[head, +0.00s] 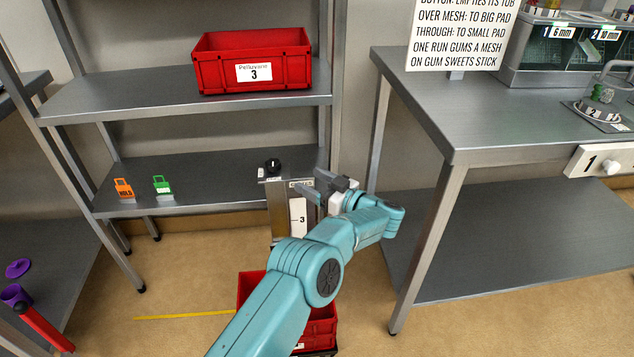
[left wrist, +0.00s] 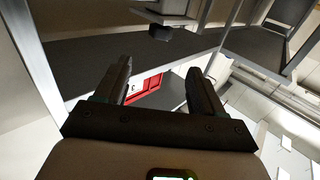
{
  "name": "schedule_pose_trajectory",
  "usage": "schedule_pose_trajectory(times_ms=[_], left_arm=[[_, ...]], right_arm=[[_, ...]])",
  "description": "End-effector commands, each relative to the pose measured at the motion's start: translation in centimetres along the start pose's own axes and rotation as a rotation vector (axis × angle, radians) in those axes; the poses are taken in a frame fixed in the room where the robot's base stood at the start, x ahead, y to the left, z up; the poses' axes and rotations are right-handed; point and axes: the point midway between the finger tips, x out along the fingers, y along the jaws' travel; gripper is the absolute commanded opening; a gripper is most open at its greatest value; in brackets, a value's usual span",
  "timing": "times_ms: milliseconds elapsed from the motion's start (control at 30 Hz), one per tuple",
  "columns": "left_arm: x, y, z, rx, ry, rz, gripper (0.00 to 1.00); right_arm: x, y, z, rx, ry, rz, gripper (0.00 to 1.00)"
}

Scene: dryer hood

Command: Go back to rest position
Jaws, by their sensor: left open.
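My left gripper (head: 322,190) is at the end of the teal arm in the middle of the head view. It is in front of the lower shelf's right end, by a grey stand (head: 280,207) labelled 3 with a black knob on top. In the left wrist view, my left gripper (left wrist: 160,85) has its two dark fingers apart, with nothing between them. A red shape (left wrist: 148,88) shows beyond the fingers. My right gripper is in neither view.
A red bin (head: 285,73) labelled 3 sits on the upper shelf. Orange (head: 123,188) and green (head: 162,185) tags stand on the lower shelf. Another red bin (head: 322,330) is below my arm. A steel table (head: 500,110) is at right.

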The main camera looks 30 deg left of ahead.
Motion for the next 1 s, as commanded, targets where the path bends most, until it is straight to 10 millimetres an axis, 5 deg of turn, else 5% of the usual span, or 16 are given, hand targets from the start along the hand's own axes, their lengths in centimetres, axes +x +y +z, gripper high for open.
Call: schedule_pose_trajectory(times_ms=[367,467,600,667,800,1000], left_arm=[[0.4,1.2,1.7,0.021,0.013,0.126,0.69],[0.0,2.9,5.1,0.057,-0.012,0.348,0.69],[-3.5,2.9,13.0,0.147,-0.199,0.720,0.69],[-6.0,1.1,16.8,0.198,-0.331,0.858,0.69],[-12.3,-6.1,23.9,0.327,-0.678,1.077,0.69],[-19.5,-18.3,28.0,0.498,-1.111,1.192,0.69]], right_arm=[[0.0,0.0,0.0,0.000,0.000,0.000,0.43],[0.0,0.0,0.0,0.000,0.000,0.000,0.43],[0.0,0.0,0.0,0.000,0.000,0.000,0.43],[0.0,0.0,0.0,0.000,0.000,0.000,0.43],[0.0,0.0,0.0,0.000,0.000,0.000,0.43],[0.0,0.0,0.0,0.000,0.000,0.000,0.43]])
